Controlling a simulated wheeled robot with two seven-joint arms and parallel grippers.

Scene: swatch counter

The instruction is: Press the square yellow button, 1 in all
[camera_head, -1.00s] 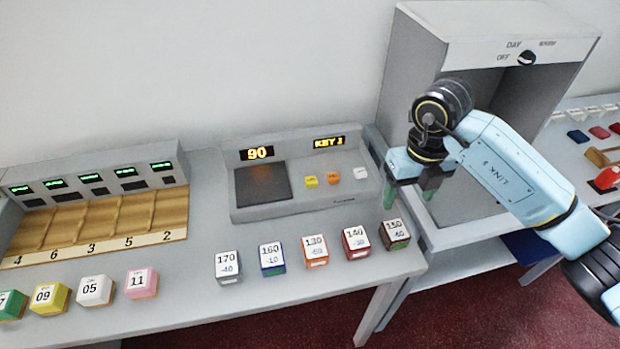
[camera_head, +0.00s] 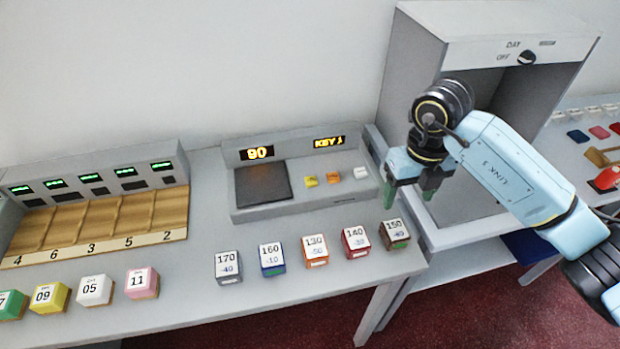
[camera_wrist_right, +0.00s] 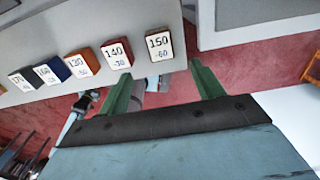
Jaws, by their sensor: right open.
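The square yellow button (camera_head: 311,181) is the leftmost of three small buttons on the sloped face of a grey console, beside its dark square pad. An orange button (camera_head: 334,177) and a white button (camera_head: 361,172) sit to its right. My right gripper (camera_head: 408,194) is open and empty, with green fingers pointing down, to the right of the console and apart from the buttons. In the right wrist view its two green fingers (camera_wrist_right: 165,88) are spread wide. My left gripper is not in view.
The console (camera_head: 285,207) shows "90" and "KEY 1". Several numbered blocks, such as the 150 block (camera_head: 394,233), stand along the table's front. A tray with numbered slots (camera_head: 100,247) is at left. A grey booth (camera_head: 400,75) stands behind my right arm.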

